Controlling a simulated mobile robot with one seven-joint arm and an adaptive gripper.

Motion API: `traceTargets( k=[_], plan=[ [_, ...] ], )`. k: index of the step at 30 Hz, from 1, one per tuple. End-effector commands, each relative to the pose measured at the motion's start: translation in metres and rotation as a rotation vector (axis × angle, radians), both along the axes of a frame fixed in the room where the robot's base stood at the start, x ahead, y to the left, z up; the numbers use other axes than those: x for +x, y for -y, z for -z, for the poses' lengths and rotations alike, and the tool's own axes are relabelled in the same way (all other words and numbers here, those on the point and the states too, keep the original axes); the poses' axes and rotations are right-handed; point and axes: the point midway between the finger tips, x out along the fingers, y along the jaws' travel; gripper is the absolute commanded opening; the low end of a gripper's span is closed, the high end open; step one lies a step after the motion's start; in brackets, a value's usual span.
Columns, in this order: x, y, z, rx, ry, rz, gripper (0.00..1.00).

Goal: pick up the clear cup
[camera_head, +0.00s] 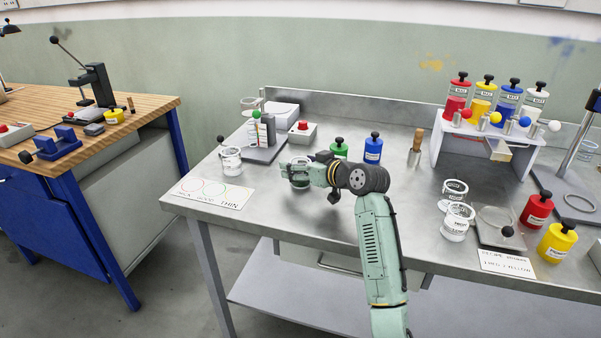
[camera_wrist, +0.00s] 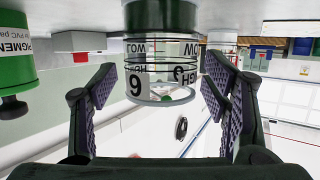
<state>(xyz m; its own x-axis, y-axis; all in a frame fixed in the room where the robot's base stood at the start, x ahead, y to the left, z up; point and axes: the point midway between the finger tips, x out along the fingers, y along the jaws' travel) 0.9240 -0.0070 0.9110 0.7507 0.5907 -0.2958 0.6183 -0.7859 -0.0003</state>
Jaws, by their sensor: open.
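A clear cup (camera_wrist: 160,75) with black LOW and HIGH marks stands ahead of my gripper in the wrist view, which looks upside down. In the head view the cup (camera_head: 299,173) is on the steel table, partly hidden by my gripper (camera_head: 318,174). My gripper's fingers (camera_wrist: 162,92) are open, one on each side of the cup in the picture, with visible gaps. I cannot tell how far the cup reaches between the pads. Other clear cups stand at the left (camera_head: 231,160) and at the right (camera_head: 458,223) of the table.
A green pigment jar (camera_head: 339,149) and a blue jar (camera_head: 373,149) stand behind my gripper. A card with circles (camera_head: 213,192) lies at the front left. A rack of coloured jars (camera_head: 487,146) stands at the right. The table front is mostly clear.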

Motion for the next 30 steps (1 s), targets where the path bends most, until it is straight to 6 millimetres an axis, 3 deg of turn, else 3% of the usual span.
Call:
traceTargets(
  k=[3, 27, 30],
  plan=[
    [-0.0002, -0.0001, 0.0003, 0.0, 0.0, 0.0, 0.69],
    [-0.0005, -0.0001, 0.0001, 0.0, 0.0, -0.001, 0.15],
    [-0.0005, 0.0, -0.0002, 0.0, 0.0, -0.001, 0.15]
  ],
)
